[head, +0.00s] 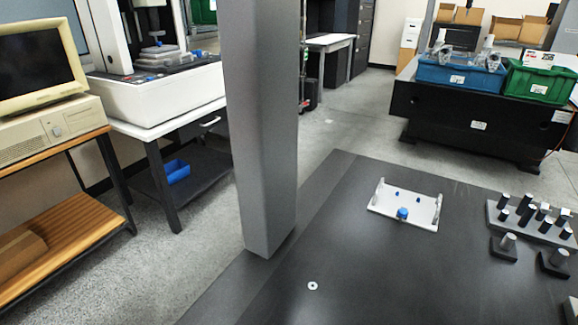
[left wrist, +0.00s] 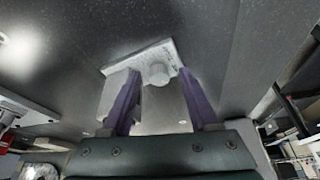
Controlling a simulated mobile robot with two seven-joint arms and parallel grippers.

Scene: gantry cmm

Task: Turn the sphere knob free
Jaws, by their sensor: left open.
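In the left wrist view, my left gripper (left wrist: 158,88) is open, with one dark purple finger on each side. A pale round knob-like part (left wrist: 157,73) shows between the fingertips, in front of a light grey plate (left wrist: 142,55). The fingers stand apart on either side of the round part; I cannot tell whether they touch it. Whether this is the sphere knob is not clear. In the head view, a white fixture plate (head: 385,208) with a blue knob (head: 402,213) at its front edge lies on the dark table. Neither gripper shows in the head view.
A grey column (head: 265,130) rises from the dark table (head: 400,275). A block with several dark and light pegs (head: 535,232) stands at the right. A small white ring (head: 312,286) lies near the front. Blue (head: 460,76) and green (head: 538,83) bins sit at the back right.

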